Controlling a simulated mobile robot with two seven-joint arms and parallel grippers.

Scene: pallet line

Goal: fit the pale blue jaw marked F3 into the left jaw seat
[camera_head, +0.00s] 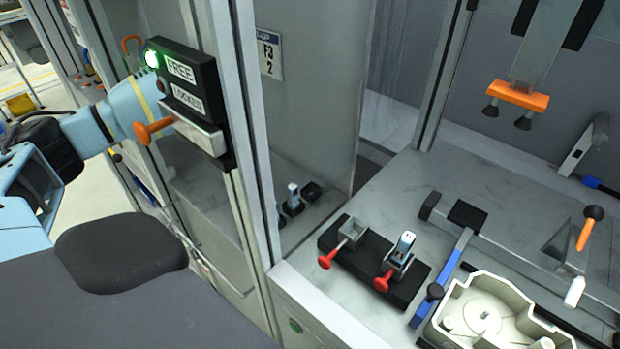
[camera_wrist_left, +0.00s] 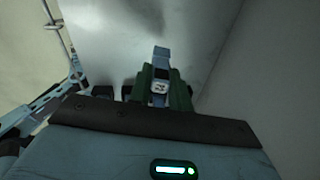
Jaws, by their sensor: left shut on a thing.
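My left gripper (camera_wrist_left: 161,84) shows in the left wrist view, with its dark green fingers shut on a pale blue jaw (camera_wrist_left: 161,53). A small white mark on the jaw is too blurred to read. In the head view my left arm comes in from the left and passes behind the FREE/LOCKED box; its gripper is hidden there. The black seat block (camera_head: 376,265) stands on the grey bench. Its left jaw seat (camera_head: 352,229) looks empty, with a red knob in front. Its right seat holds a pale jaw (camera_head: 404,243). My right gripper is in neither view.
The FREE/LOCKED box (camera_head: 188,90) has a green light lit and an orange handle. A metal post (camera_head: 237,120) stands beside it. Another jaw (camera_head: 293,195) stands behind the post. A pale casting (camera_head: 485,315) and a blue-handled clamp (camera_head: 440,285) lie right of the block.

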